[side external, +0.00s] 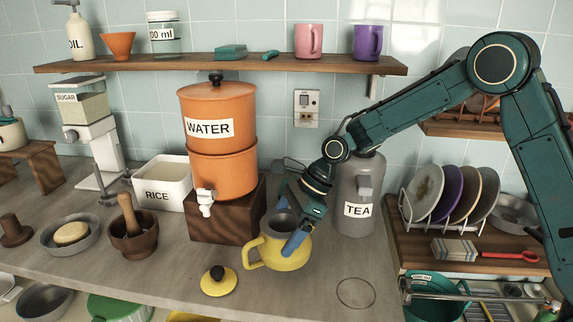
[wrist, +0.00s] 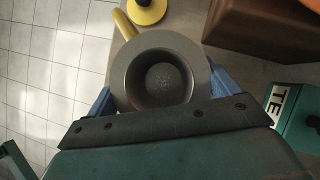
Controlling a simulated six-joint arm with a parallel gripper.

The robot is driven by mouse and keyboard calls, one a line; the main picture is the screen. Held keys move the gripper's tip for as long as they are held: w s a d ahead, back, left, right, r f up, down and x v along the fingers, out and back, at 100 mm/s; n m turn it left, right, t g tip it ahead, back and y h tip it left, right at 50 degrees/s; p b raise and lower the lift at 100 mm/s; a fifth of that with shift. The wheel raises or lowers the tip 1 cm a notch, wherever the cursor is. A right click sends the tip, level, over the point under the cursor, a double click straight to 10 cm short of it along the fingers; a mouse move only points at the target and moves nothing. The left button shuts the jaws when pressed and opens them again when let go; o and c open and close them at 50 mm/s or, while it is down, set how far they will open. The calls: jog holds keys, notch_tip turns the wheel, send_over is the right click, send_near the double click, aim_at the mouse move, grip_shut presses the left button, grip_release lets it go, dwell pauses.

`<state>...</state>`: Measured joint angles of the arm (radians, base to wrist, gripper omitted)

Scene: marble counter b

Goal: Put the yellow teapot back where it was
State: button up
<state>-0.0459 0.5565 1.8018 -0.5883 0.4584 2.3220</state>
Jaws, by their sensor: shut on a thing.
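The yellow teapot (side external: 287,252) has a grey inside, and its lid is off. It is in front of the wooden block, its handle to the left in the side view. My gripper (side external: 290,238) is shut on it from above, one blue finger showing on its near side. In the wrist view, the teapot's open grey mouth (wrist: 160,80) sits between the blue fingers of my gripper (wrist: 164,96). I cannot tell whether its base touches the counter. The yellow lid with a black knob (side external: 218,281) lies on the counter to the left. A thin dark circle (side external: 356,293) marks the counter to the right.
The orange water dispenser (side external: 216,150) stands on a wooden block (side external: 227,215) behind the teapot, its white tap facing forward. The grey tea urn (side external: 358,190) is behind to the right. A mortar (side external: 134,240) stands left. The counter around the circle is clear; its front edge is close.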

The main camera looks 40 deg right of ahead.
jog(key=shift+f, duration=1.4)
jog(key=shift+f, duration=0.15)
jog(key=o, duration=1.3)
jog(key=shift+r, duration=0.25)
jog(key=v, duration=1.1)
jog(key=shift+d+r, duration=0.25)
jog(key=shift+r, duration=0.05)
jog(key=shift+s+r, duration=0.1)
